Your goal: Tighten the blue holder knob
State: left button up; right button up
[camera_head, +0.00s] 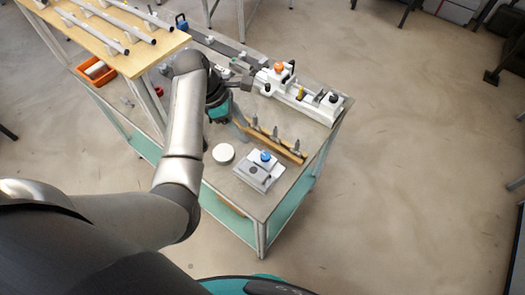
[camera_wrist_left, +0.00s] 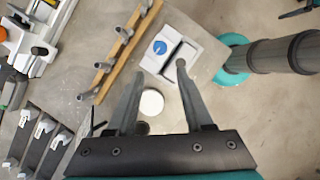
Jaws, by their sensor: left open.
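The blue holder knob (camera_head: 265,157) sits on top of a small white and grey holder block (camera_head: 252,172) near the front corner of the table. In the left wrist view the blue knob (camera_wrist_left: 160,47) shows a white mark and lies beyond the fingertips. My left gripper (camera_head: 247,104) is open, over the table behind the holder and to its left. In the left wrist view its two fingers (camera_wrist_left: 161,70) stand wide apart with nothing between them touching. My right gripper is not in view.
A wooden rack (camera_head: 272,140) with several upright metal pegs stands behind the holder. A white round disc (camera_head: 223,153) lies to its left. A white fixture (camera_head: 300,101) with an orange knob (camera_head: 279,67) is at the back. A raised wooden shelf (camera_head: 160,42) holds tubes, near an orange bin (camera_head: 96,72).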

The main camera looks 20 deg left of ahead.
aim_at(264, 156)
pick_arm(q)
jog(key=b+x, duration=0.2)
jog(key=x, duration=1)
jog(key=shift+f, duration=0.3)
jog(key=shift+w+d+f+b, duration=0.15)
jog(key=shift+d+f+b, duration=0.15)
jog(key=shift+f, duration=0.35)
jog(key=shift+a, duration=0.1)
grip_shut()
